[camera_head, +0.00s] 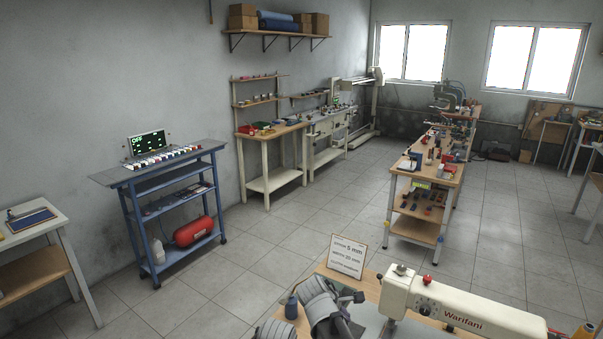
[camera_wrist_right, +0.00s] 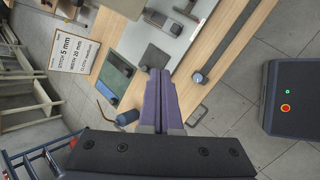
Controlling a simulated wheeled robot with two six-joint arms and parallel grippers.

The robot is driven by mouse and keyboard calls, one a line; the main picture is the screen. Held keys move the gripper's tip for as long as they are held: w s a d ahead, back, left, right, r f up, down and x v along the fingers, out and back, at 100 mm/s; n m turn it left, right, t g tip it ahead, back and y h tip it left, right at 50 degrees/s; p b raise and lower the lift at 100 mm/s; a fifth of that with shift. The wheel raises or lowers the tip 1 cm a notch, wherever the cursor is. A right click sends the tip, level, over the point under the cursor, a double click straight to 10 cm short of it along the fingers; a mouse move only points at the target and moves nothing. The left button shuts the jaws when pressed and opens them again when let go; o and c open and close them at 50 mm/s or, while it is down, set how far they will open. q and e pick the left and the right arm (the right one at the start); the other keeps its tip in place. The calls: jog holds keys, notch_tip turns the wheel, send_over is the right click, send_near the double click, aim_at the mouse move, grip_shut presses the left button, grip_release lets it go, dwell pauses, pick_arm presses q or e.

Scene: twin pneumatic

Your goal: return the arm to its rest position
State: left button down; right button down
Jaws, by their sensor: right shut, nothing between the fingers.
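My right gripper (camera_head: 352,298) is at the bottom middle of the head view, over the wooden sewing table (camera_head: 370,288). In the right wrist view its purple fingers (camera_wrist_right: 158,74) are together with nothing between them. They are above the table's edge area. My left gripper is not in the head view. The sewing machine (camera_head: 465,312), cream and marked "Warifani", stands to the right of my right gripper.
A sign card (camera_head: 347,257) stands at the table's back edge. A small dark blue bottle (camera_head: 291,308) is beside my right arm. A blue shelf cart (camera_head: 170,215) stands left, and a long workbench (camera_head: 440,170) at back right. The tiled floor between is clear.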

jog(key=s+a+f+m+g+y+b, duration=0.1)
jog(key=s+a+f+m+g+y, duration=0.1)
jog(key=s+m, duration=0.4)
jog(key=s+a+f+m+g+y+b, duration=0.1)
jog(key=s+a+f+m+g+y, duration=0.1)
jog(key=s, duration=1.3)
jog(key=a+f+m+g, duration=0.1)
jog(key=a+f+m, duration=0.1)
jog(key=a+m, duration=0.1)
jog(key=shift+a+f+m, duration=0.2)
jog(key=shift+f+m, duration=0.15)
jog(key=shift+m, duration=0.05)
